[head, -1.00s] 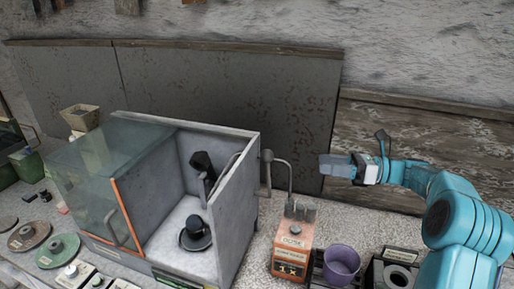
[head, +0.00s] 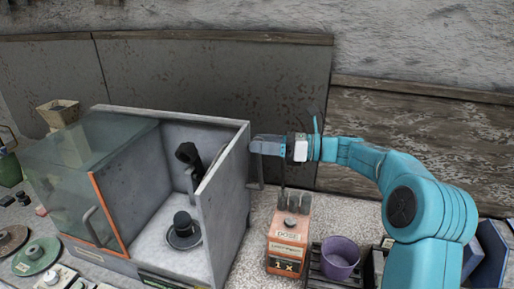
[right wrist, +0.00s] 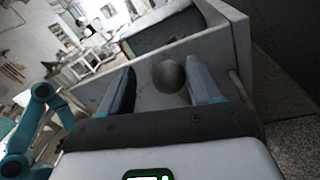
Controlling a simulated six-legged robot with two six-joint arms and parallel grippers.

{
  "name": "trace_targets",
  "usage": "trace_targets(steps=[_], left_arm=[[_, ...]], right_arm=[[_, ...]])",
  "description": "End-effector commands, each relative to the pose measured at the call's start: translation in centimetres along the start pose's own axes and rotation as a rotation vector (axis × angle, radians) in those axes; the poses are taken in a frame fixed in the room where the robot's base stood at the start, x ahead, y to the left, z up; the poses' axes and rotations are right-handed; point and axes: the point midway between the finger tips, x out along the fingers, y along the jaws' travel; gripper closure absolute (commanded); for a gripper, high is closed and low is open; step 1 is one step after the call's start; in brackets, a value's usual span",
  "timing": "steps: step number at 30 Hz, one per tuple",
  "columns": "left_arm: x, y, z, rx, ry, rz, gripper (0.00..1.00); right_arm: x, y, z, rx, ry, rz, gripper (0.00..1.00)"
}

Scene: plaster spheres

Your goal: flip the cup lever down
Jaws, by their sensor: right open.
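The grey box (head: 222,212) has an open front, a glass door at left and a dark cup-like piece (head: 184,229) on its floor. In the right wrist view a round grey knob (right wrist: 168,76), which looks like the end of the cup lever, shows against the box's side wall. In the head view the gripper hides the knob.
An orange dose box (head: 288,243) stands just right of the grey box, below my right forearm. A purple cup (head: 340,258) is beside it. A thin bent bar (head: 258,184) is along the box's right wall.

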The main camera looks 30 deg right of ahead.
Motion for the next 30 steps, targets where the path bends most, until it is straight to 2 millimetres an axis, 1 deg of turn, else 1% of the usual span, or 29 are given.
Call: trace_targets(steps=[1,6,13,14,15,17,18,19,20,30], left_arm=[[0.1,-0.1,0.0,0.0,0.0,0.0,0.55],[0.2,-0.1,0.0,0.001,0.001,0.0,0.55],[0.2,-0.1,0.0,0.001,0.0,0.0,0.55],[0.2,-0.1,0.0,0.0,0.0,0.0,0.55],[0.2,-0.1,0.0,0.0,0.0,0.0,0.55],[0.2,-0.1,0.0,0.0,0.0,0.0,0.55],[0.2,-0.1,0.0,0.0,0.0,0.0,0.55],[0.2,-0.1,0.0,0.001,0.0,0.0,0.55],[0.2,-0.1,0.0,0.001,0.001,0.0,0.55],[0.4,-0.1,0.0,0.001,0.0,0.0,0.55]], right_arm=[[0.7,0.0,-0.1,0.0,0.0,0.002,0.37],[1.6,-0.2,0.0,0.001,0.0,-0.001,0.37],[1.7,-0.2,0.1,0.001,-0.001,-0.001,0.37],[1.7,-0.2,0.1,0.001,-0.001,-0.001,0.44],[1.7,-0.2,0.1,0.001,0.0,-0.001,0.57],[1.7,-0.2,0.1,0.001,-0.001,0.0,0.76],[1.7,-0.2,0.1,0.001,-0.001,0.0,0.89],[1.7,-0.2,0.1,0.001,-0.001,0.0,0.99],[1.7,-0.2,0.1,0.001,0.0,-0.001,1.0],[1.6,-0.3,-0.2,-0.015,0.003,-0.001,1.0]])
